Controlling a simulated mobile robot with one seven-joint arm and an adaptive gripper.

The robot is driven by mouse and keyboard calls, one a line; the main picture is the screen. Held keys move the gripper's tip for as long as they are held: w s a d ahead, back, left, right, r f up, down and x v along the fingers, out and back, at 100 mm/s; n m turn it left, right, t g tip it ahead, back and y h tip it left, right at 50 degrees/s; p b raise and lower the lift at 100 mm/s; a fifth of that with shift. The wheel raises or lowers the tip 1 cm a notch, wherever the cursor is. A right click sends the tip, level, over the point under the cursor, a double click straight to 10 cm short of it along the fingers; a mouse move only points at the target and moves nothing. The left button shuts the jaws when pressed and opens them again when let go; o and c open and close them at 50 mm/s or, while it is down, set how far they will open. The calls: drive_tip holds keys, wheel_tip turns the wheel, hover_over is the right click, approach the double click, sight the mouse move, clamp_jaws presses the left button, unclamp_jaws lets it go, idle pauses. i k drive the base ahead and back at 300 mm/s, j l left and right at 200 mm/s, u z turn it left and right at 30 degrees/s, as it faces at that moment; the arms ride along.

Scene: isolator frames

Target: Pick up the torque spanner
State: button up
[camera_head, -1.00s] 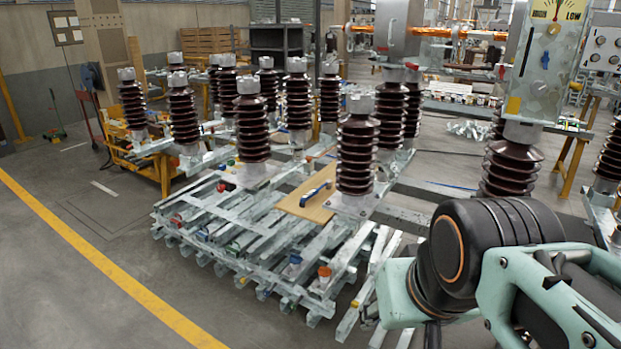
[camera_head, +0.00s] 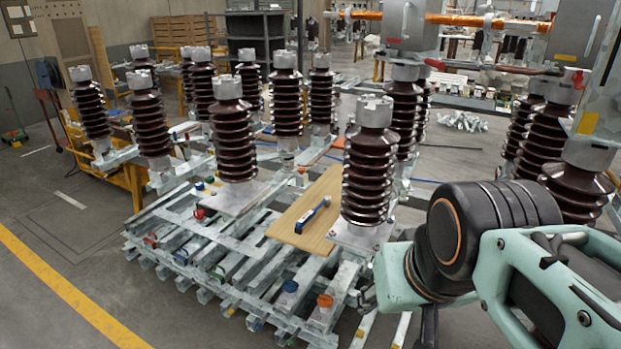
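The torque spanner (camera_head: 313,214) looks like a slim blue and dark tool with a pale part. It lies on a wooden board (camera_head: 290,226) on top of the stacked metal frames, left of a brown ribbed insulator. My arm, mint green and black, comes in from the lower right, well to the right of the spanner and apart from it.
Brown ribbed insulators (camera_head: 369,178) stand upright on the galvanised frames (camera_head: 188,262) around the board, one close on its right. Orange and blue caps (camera_head: 325,300) sit on the front frames. A yellow floor line (camera_head: 70,290) runs at the left, with clear floor beside it.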

sight(327, 201)
drive_tip(key=i+j, duration=0.2)
drive_tip(key=i, duration=0.2)
drive_tip(key=i+j+z, duration=0.1)
drive_tip(key=i, duration=0.3)
drive_tip(key=i+j, duration=0.25)
drive_tip(key=i, duration=0.15)
drive_tip(key=z, duration=0.05)
